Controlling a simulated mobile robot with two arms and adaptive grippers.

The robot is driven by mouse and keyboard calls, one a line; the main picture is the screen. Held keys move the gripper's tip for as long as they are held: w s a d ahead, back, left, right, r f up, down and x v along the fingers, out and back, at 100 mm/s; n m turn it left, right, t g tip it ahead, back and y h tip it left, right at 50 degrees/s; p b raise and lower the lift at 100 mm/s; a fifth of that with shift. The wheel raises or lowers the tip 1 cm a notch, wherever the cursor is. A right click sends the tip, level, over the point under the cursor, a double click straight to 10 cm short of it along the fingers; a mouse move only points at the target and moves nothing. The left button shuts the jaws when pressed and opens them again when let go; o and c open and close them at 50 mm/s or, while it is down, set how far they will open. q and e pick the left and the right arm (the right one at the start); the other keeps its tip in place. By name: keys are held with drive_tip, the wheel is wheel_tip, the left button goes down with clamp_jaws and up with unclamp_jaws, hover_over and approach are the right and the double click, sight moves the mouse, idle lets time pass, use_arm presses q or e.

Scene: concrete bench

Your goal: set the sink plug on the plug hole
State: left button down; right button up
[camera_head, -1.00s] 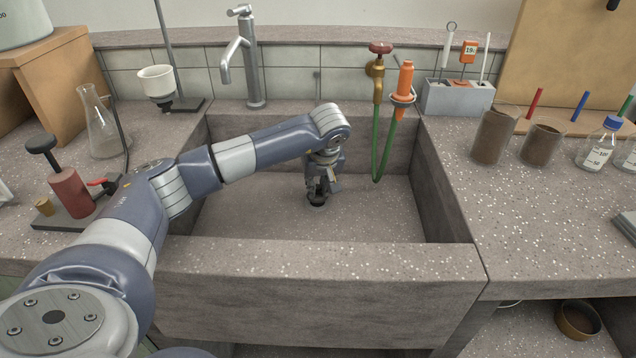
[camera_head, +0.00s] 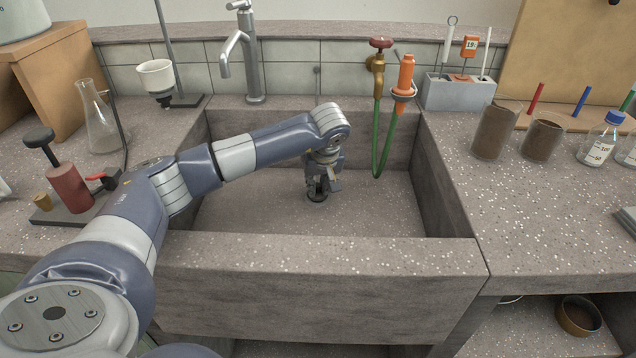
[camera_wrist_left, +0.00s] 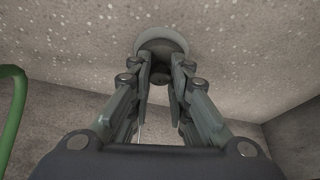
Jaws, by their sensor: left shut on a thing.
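My left gripper (camera_head: 318,186) reaches down into the sink (camera_head: 250,212) and points at its floor. In the left wrist view its two fingers (camera_wrist_left: 161,75) are closed on the dark, round sink plug (camera_wrist_left: 160,48). A grey-green ring, the rim of the plug hole (camera_wrist_left: 180,37), shows around the far side of the plug. In the head view the plug (camera_head: 317,197) is a small dark patch under the fingers, over the hole. I cannot tell whether it touches the rim. The fingers hide part of both. My right gripper is not in view.
A green hose (camera_head: 377,150) hangs from the brass tap (camera_head: 376,75) into the sink's right back. A steel faucet (camera_head: 252,70) stands behind the sink. The front wall (camera_head: 320,255) and side walls enclose the arm's end. The sink floor around the gripper is clear.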

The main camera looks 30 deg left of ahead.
use_arm(q)
drive_tip(key=shift+f, duration=0.4)
idle(0.4)
drive_tip(key=c, duration=1.4)
unclamp_jaws()
drive_tip(key=v, duration=1.2)
